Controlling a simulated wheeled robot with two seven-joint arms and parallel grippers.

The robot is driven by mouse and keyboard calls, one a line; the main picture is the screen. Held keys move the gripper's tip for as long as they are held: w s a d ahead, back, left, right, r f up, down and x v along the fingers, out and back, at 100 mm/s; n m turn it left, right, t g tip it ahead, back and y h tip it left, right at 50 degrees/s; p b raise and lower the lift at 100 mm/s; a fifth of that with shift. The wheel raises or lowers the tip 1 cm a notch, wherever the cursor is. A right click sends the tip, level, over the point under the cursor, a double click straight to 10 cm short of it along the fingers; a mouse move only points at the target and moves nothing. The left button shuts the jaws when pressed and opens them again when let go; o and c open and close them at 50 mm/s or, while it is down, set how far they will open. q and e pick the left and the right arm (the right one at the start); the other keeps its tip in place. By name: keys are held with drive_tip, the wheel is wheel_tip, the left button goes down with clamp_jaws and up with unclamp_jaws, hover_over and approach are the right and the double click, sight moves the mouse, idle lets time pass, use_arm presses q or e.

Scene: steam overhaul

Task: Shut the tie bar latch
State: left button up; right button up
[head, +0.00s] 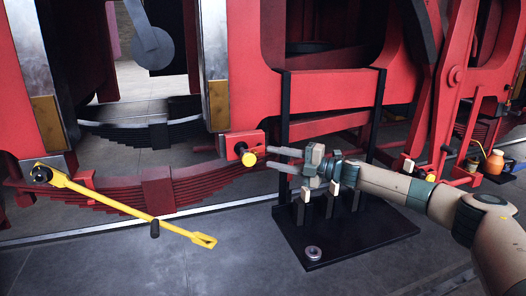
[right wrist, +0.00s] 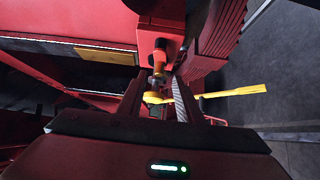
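The yellow tie bar (head: 130,208) slopes down to the right in the head view, from a dark pivot (head: 41,174) on the left to a slotted end (head: 205,240) hanging clear over the floor. A short dark grip sticks out below its middle. Up and right of that end, a yellow-tipped pin (head: 249,159) projects from a red bracket (head: 236,143). My right gripper (head: 271,158) is open and empty, its fingertips just right of the pin tip. The right wrist view shows the pin (right wrist: 158,60) ahead, and part of the yellow bar (right wrist: 232,92). My left gripper is not in view.
A dark stand (head: 345,238) with posts is below my right arm, a metal nut (head: 313,253) on its base. A leaf spring (head: 155,190) lies behind the bar. Orange and yellow containers (head: 494,162) stand at the far right. The floor below the bar is clear.

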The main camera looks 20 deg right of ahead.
sight(257, 152)
drive_tip(key=shift+p+x, duration=0.6)
drive_tip(key=shift+x, duration=1.75)
clamp_jaws()
